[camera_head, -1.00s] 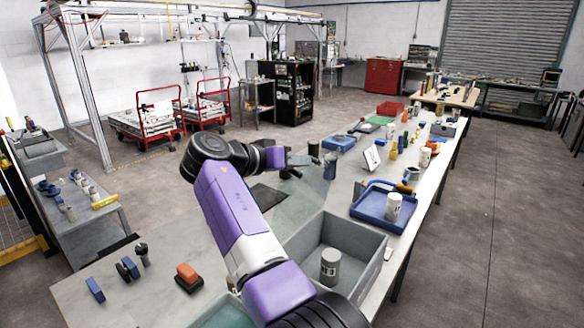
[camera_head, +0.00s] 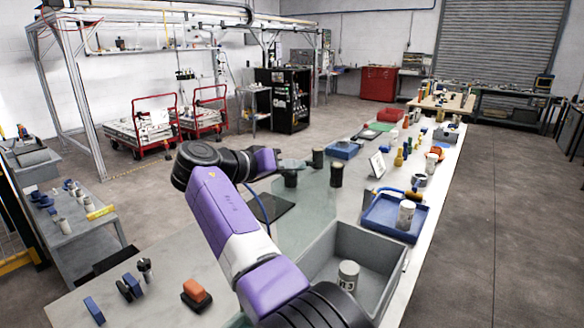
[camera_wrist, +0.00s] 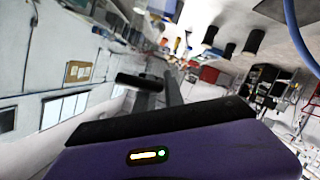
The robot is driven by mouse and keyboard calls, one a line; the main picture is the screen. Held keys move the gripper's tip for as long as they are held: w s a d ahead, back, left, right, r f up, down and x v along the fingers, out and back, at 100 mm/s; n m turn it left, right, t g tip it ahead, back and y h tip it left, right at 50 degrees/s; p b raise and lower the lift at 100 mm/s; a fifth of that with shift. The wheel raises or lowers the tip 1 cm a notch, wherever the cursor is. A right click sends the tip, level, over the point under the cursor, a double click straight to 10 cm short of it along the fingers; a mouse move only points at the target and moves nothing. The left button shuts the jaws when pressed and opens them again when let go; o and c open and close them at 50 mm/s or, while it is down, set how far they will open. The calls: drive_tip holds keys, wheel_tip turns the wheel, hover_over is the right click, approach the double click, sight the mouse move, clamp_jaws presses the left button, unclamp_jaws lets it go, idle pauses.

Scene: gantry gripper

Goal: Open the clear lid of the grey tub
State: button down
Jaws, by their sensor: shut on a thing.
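The grey tub (camera_head: 393,262) stands on the near part of the bench, its top open to view, with a pale labelled can (camera_head: 348,276) inside. The clear lid (camera_head: 312,208) shows as a faint greenish see-through sheet raised at the tub's far left side; its edges are hard to make out. My gripper (camera_head: 284,166) is beyond the tub, at the upper left of this sheet. In the wrist view, my gripper (camera_wrist: 150,86) is shut on a short dark bar (camera_wrist: 138,80), which looks like the lid's handle. My arm hides the tub's near left corner.
Dark cylinders (camera_head: 336,175) stand close by my gripper. A blue tray (camera_head: 372,224) with a white can (camera_head: 405,214) lies right of the tub. An orange-topped block (camera_head: 195,292) and small blue parts (camera_head: 94,310) lie at the near left.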

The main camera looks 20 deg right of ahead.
drive_tip(key=shift+s+f, duration=0.1)
drive_tip(key=shift+f, duration=0.4)
drive_tip(key=c, duration=1.5)
unclamp_jaws()
drive_tip(key=shift+o, duration=0.2)
drive_tip(key=shift+a+r, duration=0.1)
drive_tip(key=shift+r, duration=0.05)
drive_tip(key=b+v, duration=0.2)
drive_tip(key=v, duration=0.5)
drive_tip(key=shift+a+r, duration=0.25)
drive_tip(key=shift+a, duration=0.05)
drive_tip(key=shift+s+a, duration=0.1)
